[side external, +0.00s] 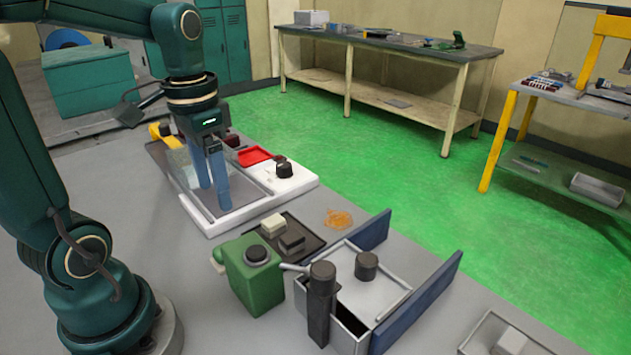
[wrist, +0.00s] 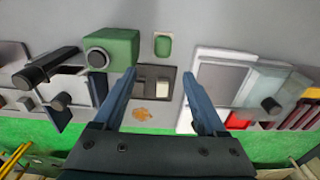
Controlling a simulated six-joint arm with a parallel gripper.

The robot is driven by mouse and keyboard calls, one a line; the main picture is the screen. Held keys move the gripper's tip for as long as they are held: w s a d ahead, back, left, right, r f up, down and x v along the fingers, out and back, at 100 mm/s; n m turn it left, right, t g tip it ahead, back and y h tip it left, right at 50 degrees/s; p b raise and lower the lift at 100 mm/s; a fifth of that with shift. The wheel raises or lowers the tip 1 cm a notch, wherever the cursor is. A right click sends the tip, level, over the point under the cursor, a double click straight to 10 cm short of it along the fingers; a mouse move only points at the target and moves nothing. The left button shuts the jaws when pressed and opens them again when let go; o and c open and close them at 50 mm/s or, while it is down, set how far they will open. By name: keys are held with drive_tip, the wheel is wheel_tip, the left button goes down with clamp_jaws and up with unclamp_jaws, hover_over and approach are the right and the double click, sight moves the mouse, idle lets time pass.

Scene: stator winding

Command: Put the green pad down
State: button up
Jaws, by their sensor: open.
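The green pad (wrist: 163,46) is a small rounded block lying on a pale grey rectangular base on the grey table. It shows in the wrist view, just above the gap between my fingertips. I cannot make it out clearly in the side view. My gripper (wrist: 158,73) is open, with nothing between its two blue fingers. In the side view my gripper (side external: 222,198) points down over the near part of the white-edged board, apart from the pad.
A green box (side external: 252,278) with a dark round knob stands beside a dark tray (side external: 316,243) holding small blocks. A metal fixture (side external: 390,295) with blue side plates is at the front. The white-edged board (side external: 265,205) carries a red tray (side external: 254,156) and black knob. Orange strands (side external: 338,218) lie nearby.

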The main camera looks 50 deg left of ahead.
drive_tip(key=s+d+t, duration=0.3)
drive_tip(key=d+t, duration=0.2)
drive_tip(key=d, duration=0.4)
drive_tip(key=shift+d+r, duration=0.15)
drive_tip(key=shift+r, duration=0.25)
drive_tip(key=shift+o, duration=0.5)
drive_tip(key=shift+r, duration=0.1)
wheel_tip(320, 180, up, 4)
drive_tip(key=g, duration=0.5)
hover_over(224, 241)
drive_tip(key=d, duration=0.1)
drive_tip(key=f, duration=1.7)
drive_tip(key=shift+s+d+f, duration=0.1)
drive_tip(key=shift+s+f, duration=0.15)
drive_tip(key=shift+f, duration=0.05)
